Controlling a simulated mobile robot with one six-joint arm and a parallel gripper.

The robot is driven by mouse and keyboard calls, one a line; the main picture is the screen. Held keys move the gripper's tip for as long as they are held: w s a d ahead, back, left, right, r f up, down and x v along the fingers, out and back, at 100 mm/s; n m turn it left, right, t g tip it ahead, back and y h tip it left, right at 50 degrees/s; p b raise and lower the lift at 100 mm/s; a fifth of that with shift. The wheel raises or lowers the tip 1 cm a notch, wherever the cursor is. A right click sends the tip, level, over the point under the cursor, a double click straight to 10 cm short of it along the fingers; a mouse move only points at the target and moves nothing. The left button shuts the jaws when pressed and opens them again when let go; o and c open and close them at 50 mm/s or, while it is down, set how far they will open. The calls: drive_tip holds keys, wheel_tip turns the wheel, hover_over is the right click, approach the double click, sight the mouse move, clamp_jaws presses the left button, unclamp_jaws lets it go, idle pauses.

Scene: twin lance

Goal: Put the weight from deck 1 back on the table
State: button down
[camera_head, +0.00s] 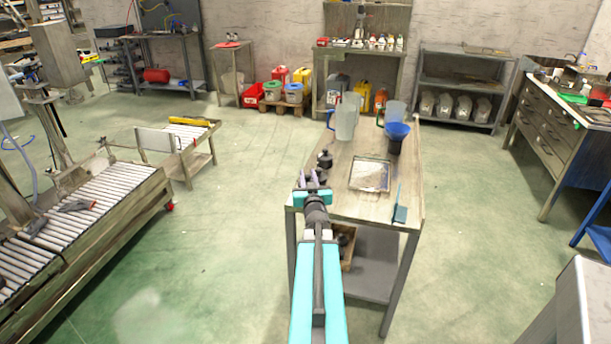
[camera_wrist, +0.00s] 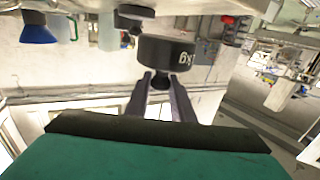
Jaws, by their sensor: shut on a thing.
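My gripper (camera_head: 309,181) is at the left edge of the wooden table (camera_head: 342,203). In the wrist view, its fingers (camera_wrist: 160,88) are shut on the knob of a black cylindrical weight (camera_wrist: 168,53) with white "kg" lettering. In the head view, the held weight is small and dark beside the fingers, so I cannot tell whether it touches the table. Another dark weight (camera_head: 325,159) stands on the table just beyond; a dark weight also shows behind the held one in the wrist view (camera_wrist: 135,13). I cannot tell which thing is deck 1.
The table also bears a framed pale panel (camera_head: 370,175), a blue funnel (camera_head: 397,133), a clear jug (camera_head: 346,117) and a teal upright piece (camera_head: 400,213) near the front right. A roller conveyor (camera_head: 75,215) stands at left. Open floor lies on both sides.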

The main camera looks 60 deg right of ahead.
drive_tip(key=shift+d, duration=1)
drive_tip(key=shift+f, duration=1.75)
drive_tip(key=shift+f, duration=0.1)
drive_tip(key=c, duration=1.5)
unclamp_jaws()
drive_tip(key=shift+f, duration=0.1)
drive_tip(key=shift+c, duration=0.2)
drive_tip(key=shift+s+a, duration=0.1)
